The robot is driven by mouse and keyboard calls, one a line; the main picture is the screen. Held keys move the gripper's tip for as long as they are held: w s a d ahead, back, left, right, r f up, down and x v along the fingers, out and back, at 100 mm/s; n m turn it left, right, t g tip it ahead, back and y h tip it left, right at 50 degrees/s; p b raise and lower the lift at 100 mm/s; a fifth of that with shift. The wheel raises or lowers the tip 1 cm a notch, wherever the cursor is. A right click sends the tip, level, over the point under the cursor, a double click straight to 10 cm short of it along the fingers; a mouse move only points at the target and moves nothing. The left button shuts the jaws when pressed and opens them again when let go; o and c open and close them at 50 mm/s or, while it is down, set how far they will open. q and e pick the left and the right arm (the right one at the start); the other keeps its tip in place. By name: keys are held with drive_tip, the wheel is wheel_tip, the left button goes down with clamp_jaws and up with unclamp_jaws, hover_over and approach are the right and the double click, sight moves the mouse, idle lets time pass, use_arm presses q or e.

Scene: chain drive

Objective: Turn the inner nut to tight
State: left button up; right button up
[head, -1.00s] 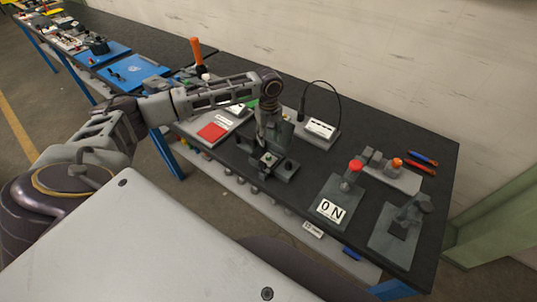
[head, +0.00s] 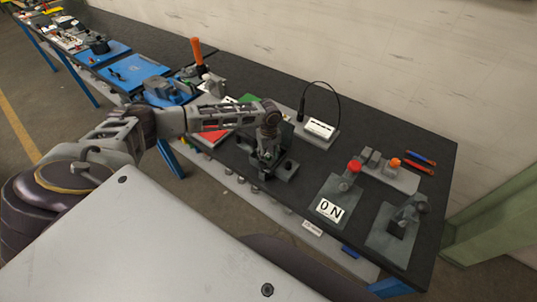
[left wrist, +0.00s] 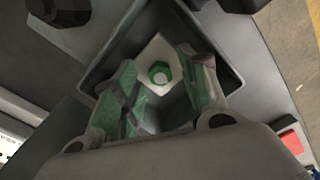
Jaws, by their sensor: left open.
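My left gripper (head: 264,154) is over the dark chain drive fixture (head: 284,172) and points down. In the left wrist view its two green-padded fingers (left wrist: 158,72) are apart. A green hex nut (left wrist: 160,73) on a pale square plate shows in the gap between the fingers, inside a dark square frame. I cannot tell whether the fingers touch it. In the head view the gripper mostly hides the first nut. My right gripper is not in view.
An ON plate with a red knob (head: 355,166) stands to the right on the black table. A white display box (head: 320,129) with a cable stands behind the gripper. A red pad (head: 216,137) lies to the left. Dark table shows bare at the back right.

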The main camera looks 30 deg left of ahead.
use_arm(q)
drive_tip(key=shift+f, duration=0.1)
drive_tip(key=shift+c, duration=0.4)
clamp_jaws()
drive_tip(key=shift+m, duration=0.4)
drive_tip(key=m, duration=1.9)
drive_tip(key=shift+w+m, duration=0.1)
drive_tip(key=shift+m, duration=0.2)
drive_tip(key=m, duration=0.3)
drive_tip(key=shift+m, duration=2.3)
